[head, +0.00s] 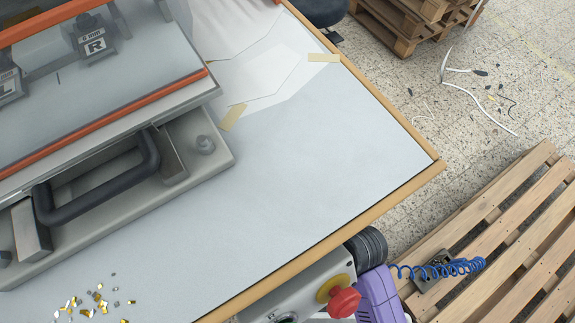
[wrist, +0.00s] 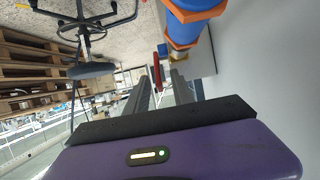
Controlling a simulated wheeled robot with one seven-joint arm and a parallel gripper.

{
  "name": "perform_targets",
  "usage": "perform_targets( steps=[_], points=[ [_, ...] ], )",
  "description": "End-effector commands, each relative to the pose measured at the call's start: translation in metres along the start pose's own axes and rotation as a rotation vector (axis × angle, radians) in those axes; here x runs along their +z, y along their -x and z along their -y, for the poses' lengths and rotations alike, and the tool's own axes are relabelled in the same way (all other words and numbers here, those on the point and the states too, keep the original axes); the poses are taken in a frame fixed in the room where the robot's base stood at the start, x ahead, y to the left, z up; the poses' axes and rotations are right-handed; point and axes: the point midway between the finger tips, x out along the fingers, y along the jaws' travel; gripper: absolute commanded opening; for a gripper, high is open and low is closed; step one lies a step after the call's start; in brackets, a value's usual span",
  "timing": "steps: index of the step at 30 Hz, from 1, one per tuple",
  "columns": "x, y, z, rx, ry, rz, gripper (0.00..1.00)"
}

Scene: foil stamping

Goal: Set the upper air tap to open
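In the wrist view, a red lever (wrist: 157,72) shows beyond my gripper, beside a brass-coloured fitting (wrist: 179,57) at the lower end of a blue body with orange bands (wrist: 184,30). The lever looks like an air tap handle; I cannot tell whether it is the upper one or how it is set. My gripper (wrist: 162,75) is open, its two grey fingers apart. The lever's lower end appears between the fingertips in the picture; I see no contact and cannot judge the depth. In the head view, the tap and my fingers are not visible.
The wooden-edged table (head: 345,120) carries the stamping press (head: 110,130) and foil scraps (head: 95,302). A red stop button (head: 344,302) is at its front edge. A pallet (head: 510,245) lies on the floor, with a blue coiled hose (head: 455,267) above it in the picture.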

Motion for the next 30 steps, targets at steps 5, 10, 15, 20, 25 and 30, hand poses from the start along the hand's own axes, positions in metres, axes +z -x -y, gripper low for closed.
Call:
perform_targets(
  steps=[5, 10, 15, 20, 25, 30],
  points=[
    [0.000, 0.000, 0.000, 0.000, 0.000, -0.001, 0.11],
    [0.000, 0.000, 0.000, 0.000, 0.000, -0.001, 0.00],
    [0.001, 0.000, 0.000, 0.000, 0.000, -0.004, 0.00],
    [0.007, -0.002, 0.001, -0.002, 0.001, -0.042, 0.00],
    [0.011, -0.001, 0.001, -0.002, 0.001, -0.101, 0.00],
    [0.014, 0.000, 0.001, -0.002, 0.000, -0.158, 0.00]
  ],
)
